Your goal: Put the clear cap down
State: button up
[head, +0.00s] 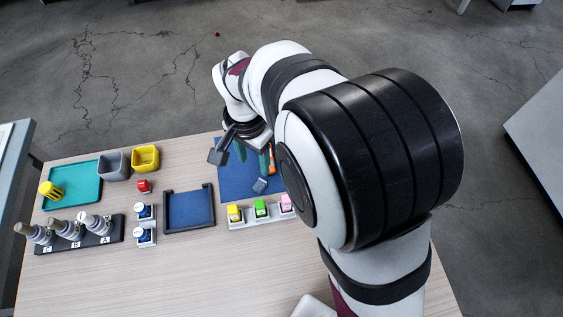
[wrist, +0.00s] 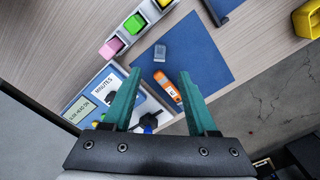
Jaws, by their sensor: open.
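The clear cap (wrist: 160,52) is a small, greyish see-through piece on the blue mat (wrist: 205,60). In the head view the cap (head: 260,186) lies near the front of the mat (head: 228,180). My gripper (wrist: 160,72) is open, with its two green fingers apart and nothing between their tips. The cap shows just beyond the fingertips, apart from them. In the head view my gripper (head: 251,157) is over the mat, behind the cap, and partly hidden by my arm.
An orange tool (wrist: 168,87) lies near the fingers. A timer box (wrist: 93,100) stands beside the mat. A white rack (head: 262,218) holds yellow, green and pink blocks. A blue tray (head: 189,211) and grey bin (head: 115,164) are left. The table front is clear.

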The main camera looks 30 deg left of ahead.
jog(key=w+d+r+m, duration=0.1)
jog(key=w+d+r, duration=0.15)
jog(key=d, duration=0.45)
jog(key=w+d+r+m, duration=0.1)
jog(key=d+r, duration=0.3)
jog(key=d, duration=0.3)
jog(key=s+d+r+m+y, duration=0.1)
jog(key=s+d+r+m, duration=0.1)
jog(key=s+d, duration=1)
jog(key=d+m, duration=0.1)
jog(key=d, duration=0.3)
jog(key=shift+d+r+m+y, duration=0.2)
jog(key=shift+m+y, duration=0.1)
jog(key=shift+y, duration=0.1)
